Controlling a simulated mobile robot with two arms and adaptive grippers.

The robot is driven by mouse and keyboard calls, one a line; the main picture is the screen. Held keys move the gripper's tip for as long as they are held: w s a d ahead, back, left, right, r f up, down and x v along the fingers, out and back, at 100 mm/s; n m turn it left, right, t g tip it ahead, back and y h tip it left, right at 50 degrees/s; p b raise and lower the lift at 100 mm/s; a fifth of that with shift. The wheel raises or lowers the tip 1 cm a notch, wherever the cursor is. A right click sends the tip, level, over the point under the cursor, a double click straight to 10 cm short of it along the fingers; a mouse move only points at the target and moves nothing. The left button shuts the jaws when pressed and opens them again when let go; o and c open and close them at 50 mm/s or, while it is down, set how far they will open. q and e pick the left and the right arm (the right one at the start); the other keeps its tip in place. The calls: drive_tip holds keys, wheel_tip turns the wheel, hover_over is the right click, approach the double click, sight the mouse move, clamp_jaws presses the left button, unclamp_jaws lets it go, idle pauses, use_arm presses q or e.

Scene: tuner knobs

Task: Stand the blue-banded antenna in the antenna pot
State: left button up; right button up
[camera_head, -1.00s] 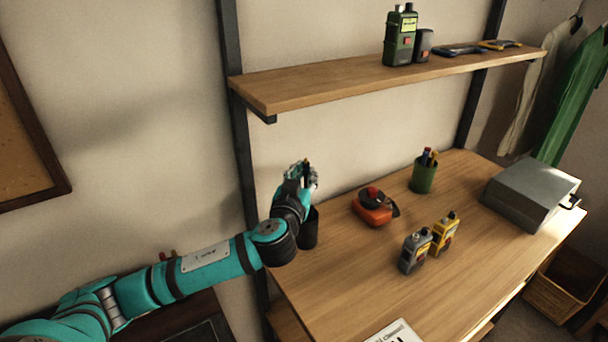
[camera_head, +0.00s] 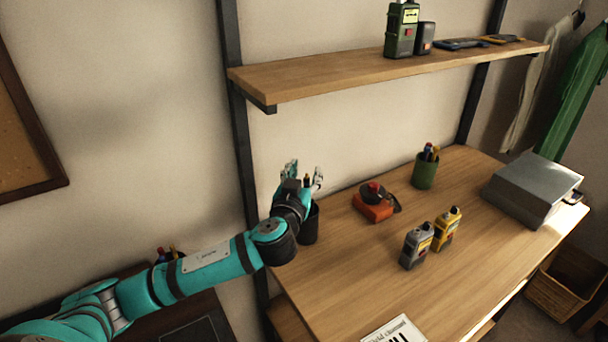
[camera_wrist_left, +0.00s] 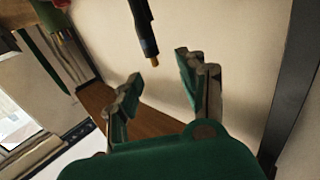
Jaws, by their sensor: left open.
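In the left wrist view the antenna (camera_wrist_left: 146,32) comes in from the top edge, with a bluish-grey stretch and a brass tip, beyond the open fingers (camera_wrist_left: 165,85). My arm partly hides the pot. I cannot tell whether the antenna's other end is inside it. My right gripper is not in view.
An orange device (camera_head: 373,207), grey radio (camera_head: 416,246), yellow radio (camera_head: 447,229) and green pen pot (camera_head: 424,172) stand on the desk (camera_head: 340,285). A grey box (camera_head: 532,188) is at the right. A wall shelf (camera_head: 380,72) hangs above.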

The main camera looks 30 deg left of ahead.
use_arm(q)
drive_tip(key=v, duration=1.2)
idle(0.6)
